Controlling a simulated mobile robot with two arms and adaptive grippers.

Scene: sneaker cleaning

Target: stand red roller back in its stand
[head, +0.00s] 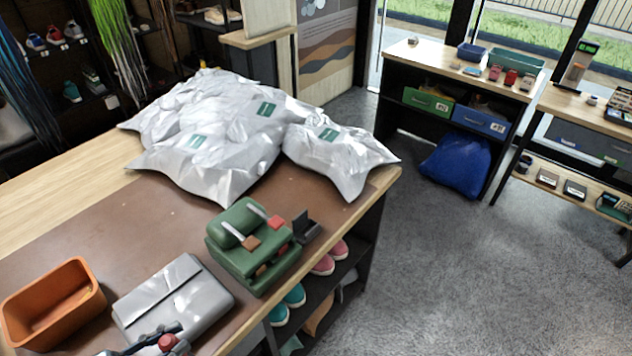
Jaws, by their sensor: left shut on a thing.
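My left gripper (172,336) is at the bottom edge of the head view, low over the grey folded case on the counter. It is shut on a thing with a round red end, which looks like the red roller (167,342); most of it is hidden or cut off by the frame. A green holder (240,258) with light handles and red and brown-orange parts stands to the upper right of the gripper, apart from it. A small dark open box (306,228) sits against the holder's right side. I cannot tell which is the roller's stand. My right gripper is not in view.
A grey folded case (190,292) lies beside an orange tub (60,312). Crumpled white bags (225,130) cover the far counter. Shoes (290,300) sit on the shelf below the right edge. Bare brown mat (110,225) lies between tub and bags.

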